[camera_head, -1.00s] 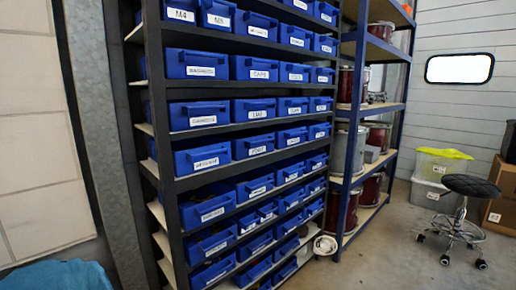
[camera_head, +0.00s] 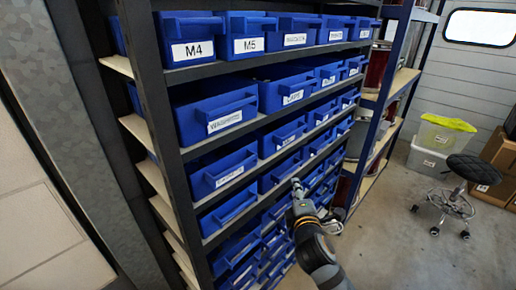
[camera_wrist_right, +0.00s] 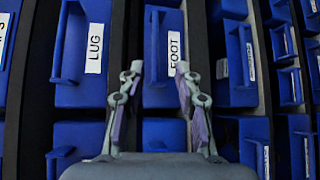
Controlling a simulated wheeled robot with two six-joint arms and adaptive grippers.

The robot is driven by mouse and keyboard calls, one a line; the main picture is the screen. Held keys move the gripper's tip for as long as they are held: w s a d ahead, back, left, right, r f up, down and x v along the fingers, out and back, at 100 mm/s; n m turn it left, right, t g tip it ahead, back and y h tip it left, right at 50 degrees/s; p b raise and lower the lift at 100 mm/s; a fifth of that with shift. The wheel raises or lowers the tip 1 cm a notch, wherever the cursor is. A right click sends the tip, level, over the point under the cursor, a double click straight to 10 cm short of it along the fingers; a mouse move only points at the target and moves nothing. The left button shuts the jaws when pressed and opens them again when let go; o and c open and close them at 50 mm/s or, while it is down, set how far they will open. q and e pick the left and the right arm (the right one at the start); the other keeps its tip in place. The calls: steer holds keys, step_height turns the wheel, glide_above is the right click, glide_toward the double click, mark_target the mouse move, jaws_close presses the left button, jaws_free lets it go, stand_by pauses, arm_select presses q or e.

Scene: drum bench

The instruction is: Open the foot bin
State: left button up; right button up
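The foot bin (camera_wrist_right: 160,72) is a blue drawer bin with a white label reading FOOT, in the middle of the right wrist view. It sits in its rack slot, roughly level with its neighbours. My right gripper (camera_wrist_right: 158,70) is open, its two fingers apart on either side of the foot bin's front, with nothing seen held between them. Whether the fingers touch the bin I cannot tell. In the head view my right gripper (camera_head: 297,186) is in front of the bin rack, and the bin labels near it are too small to read. My left gripper is not in view.
The lug bin (camera_wrist_right: 82,50) is beside the foot bin in the right wrist view. The dark rack (camera_head: 172,140) holds many blue bins. To the right stand a black stool (camera_head: 472,168) and grey crates (camera_head: 432,150) on open floor.

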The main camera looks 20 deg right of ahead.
steer(key=r+p+x, duration=0.1)
steer(key=x, duration=0.9)
steer(key=shift+f, duration=0.15)
steer(key=shift+d, duration=0.1)
jaws_close()
